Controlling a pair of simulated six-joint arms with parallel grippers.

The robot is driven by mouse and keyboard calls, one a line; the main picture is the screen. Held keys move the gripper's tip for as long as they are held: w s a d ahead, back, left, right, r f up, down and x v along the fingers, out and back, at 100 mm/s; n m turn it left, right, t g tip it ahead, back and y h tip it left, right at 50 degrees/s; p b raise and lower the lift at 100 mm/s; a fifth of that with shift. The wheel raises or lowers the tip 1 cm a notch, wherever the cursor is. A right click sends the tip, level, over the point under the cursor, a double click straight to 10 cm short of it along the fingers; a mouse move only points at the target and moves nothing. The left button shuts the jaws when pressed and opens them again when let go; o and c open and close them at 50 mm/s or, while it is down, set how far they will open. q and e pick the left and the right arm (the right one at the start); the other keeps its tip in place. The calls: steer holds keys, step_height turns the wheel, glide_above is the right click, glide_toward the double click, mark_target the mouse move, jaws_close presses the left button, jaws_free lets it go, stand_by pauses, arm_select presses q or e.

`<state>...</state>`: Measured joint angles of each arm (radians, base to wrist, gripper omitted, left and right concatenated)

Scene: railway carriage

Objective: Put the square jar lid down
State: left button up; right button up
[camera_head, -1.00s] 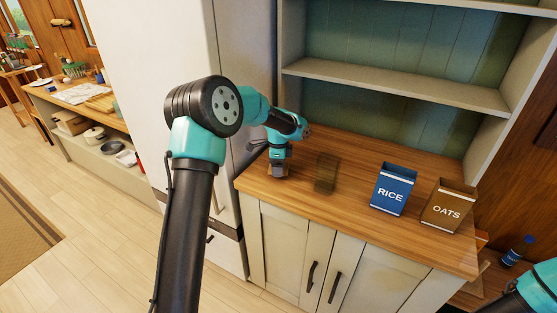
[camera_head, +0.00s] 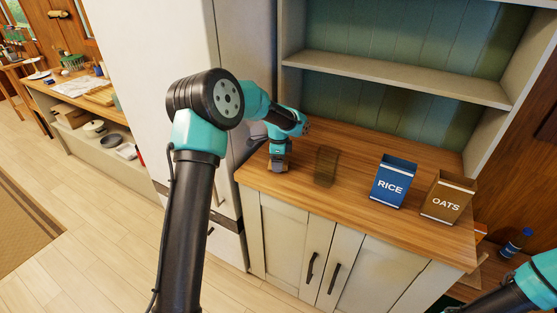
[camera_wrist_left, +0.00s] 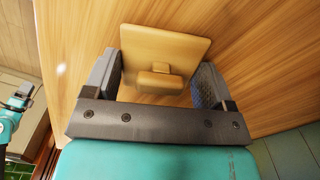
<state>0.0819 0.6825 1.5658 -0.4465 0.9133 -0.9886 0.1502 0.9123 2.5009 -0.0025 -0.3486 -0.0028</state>
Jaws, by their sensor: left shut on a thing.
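The square jar lid (camera_wrist_left: 168,48) is a light wooden plate with a block-shaped knob (camera_wrist_left: 160,82). In the left wrist view it sits between the fingers of my left gripper (camera_wrist_left: 160,85), with the knob between the two pads. In the head view my left gripper (camera_head: 279,164) points down at the left end of the wooden counter, and the lid is mostly hidden under it. The lid is at or just above the counter top; I cannot tell whether it touches. A dark see-through square jar (camera_head: 326,166) stands just right of the gripper. My right gripper is out of view.
A blue RICE box (camera_head: 392,183) and a brown OATS box (camera_head: 447,198) stand on the right of the counter (camera_head: 300,187). Shelves (camera_head: 400,76) rise behind. A tall white cabinet (camera_head: 165,80) is at the left. The counter between jar and RICE box is clear.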

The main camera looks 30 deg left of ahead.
arm_select(q)
steer(key=o, duration=0.8)
steer(key=shift+o, duration=0.2)
step_height(320, 180, up, 17)
steer(key=shift+r, duration=0.2)
stand_by(0.3)
jaws_close()
stand_by(0.9)
stand_by(0.6)
